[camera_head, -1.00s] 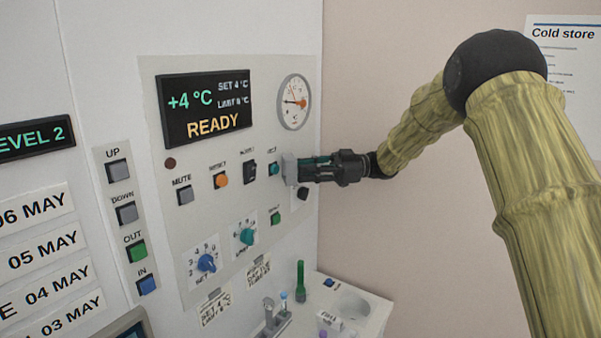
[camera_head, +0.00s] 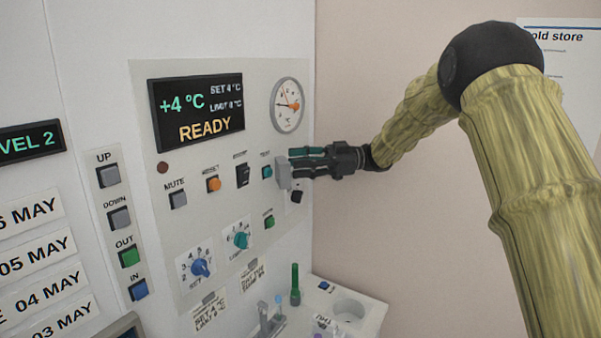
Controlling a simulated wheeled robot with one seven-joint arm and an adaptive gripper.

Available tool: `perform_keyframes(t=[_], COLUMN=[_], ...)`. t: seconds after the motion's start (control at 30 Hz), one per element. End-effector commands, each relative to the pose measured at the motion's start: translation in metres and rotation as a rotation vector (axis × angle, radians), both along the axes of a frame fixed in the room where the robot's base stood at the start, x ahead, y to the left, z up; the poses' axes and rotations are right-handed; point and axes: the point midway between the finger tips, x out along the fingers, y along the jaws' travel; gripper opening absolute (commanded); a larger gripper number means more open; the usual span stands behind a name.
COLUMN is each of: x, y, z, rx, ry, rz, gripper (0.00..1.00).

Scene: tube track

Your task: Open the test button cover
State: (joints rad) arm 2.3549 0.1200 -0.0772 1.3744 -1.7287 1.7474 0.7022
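The control panel (camera_head: 215,215) fills the left of the head view. A small teal button (camera_head: 267,172) sits on it, under a label too small to read surely. Just right of it a grey plate (camera_head: 284,174) stands out from the panel. It looks like the test button cover, swung away from the teal button. My gripper (camera_head: 292,162) comes in from the right, at the plate's right side. Its upper teal finger and lower dark finger appear apart, the upper one near the plate's top edge. Whether a finger touches the plate is hidden.
A black knob (camera_head: 297,196) sits just below the gripper, and a round gauge (camera_head: 287,105) above it. An orange button (camera_head: 214,185), a black switch (camera_head: 243,175) and a green button (camera_head: 269,222) are close by. A bench with a green tube (camera_head: 295,285) stands below.

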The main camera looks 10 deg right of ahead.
Motion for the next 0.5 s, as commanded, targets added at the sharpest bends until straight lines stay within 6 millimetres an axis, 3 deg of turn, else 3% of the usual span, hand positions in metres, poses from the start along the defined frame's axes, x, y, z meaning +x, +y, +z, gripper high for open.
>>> perform_keyframes(t=[0.2, 0.5], x=[0.001, 0.001], y=[0.0, 0.0], z=[0.04, 0.069], rx=[0.0, 0.001], ry=[-0.005, -0.003], rz=[0.0, 0.0], gripper=[0.39, 0.39])
